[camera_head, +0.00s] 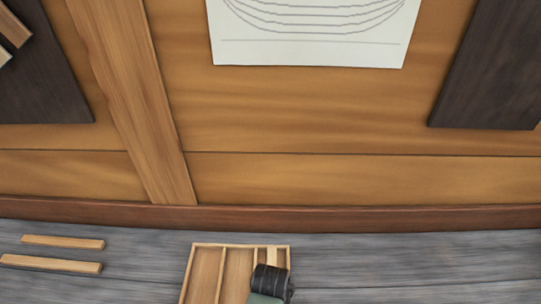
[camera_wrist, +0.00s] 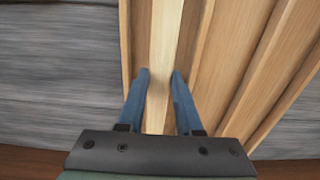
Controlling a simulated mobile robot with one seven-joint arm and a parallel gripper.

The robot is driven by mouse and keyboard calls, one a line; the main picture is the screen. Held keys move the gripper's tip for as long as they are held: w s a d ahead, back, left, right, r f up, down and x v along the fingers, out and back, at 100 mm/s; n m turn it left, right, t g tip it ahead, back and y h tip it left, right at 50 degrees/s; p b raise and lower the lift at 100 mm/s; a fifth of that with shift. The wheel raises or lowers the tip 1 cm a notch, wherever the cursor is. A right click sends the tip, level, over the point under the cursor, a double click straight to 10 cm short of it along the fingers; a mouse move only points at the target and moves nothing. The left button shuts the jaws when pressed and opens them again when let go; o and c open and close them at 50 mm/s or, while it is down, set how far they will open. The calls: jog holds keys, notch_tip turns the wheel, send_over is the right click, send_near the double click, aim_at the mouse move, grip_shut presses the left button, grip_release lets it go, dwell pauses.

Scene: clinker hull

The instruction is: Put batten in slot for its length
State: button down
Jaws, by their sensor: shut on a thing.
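A pale batten (camera_wrist: 163,40) runs lengthwise between my gripper's two blue fingers (camera_wrist: 160,80) in the wrist view. My gripper is shut on it. The batten lines up with a narrow slot of the wooden slotted tray (camera_wrist: 287,70); I cannot tell whether it rests on the slot floor. In the head view the tray (camera_head: 192,262) stands on the grey bench, and the batten's pale far end (camera_head: 272,255) shows in a slot towards its right side. My dark gripper (camera_head: 271,283) covers the tray's lower right part there, and the fingertips are hidden.
Two loose battens lie on the grey bench at left, one farther back (camera_head: 62,242) and one nearer (camera_head: 50,264). The bench right of the tray is clear (camera_head: 420,268). A plank wall with a paper drawing (camera_head: 310,50) and dark panels rises behind.

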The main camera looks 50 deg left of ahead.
jog(key=shift+f, duration=0.1)
jog(key=shift+f+b, duration=0.3)
jog(key=shift+f, duration=0.2)
jog(key=c, duration=0.6)
grip_release()
jog(key=shift+r, duration=0.1)
notch_tip(320, 180, up, 13)
jog(key=shift+r, duration=0.1)
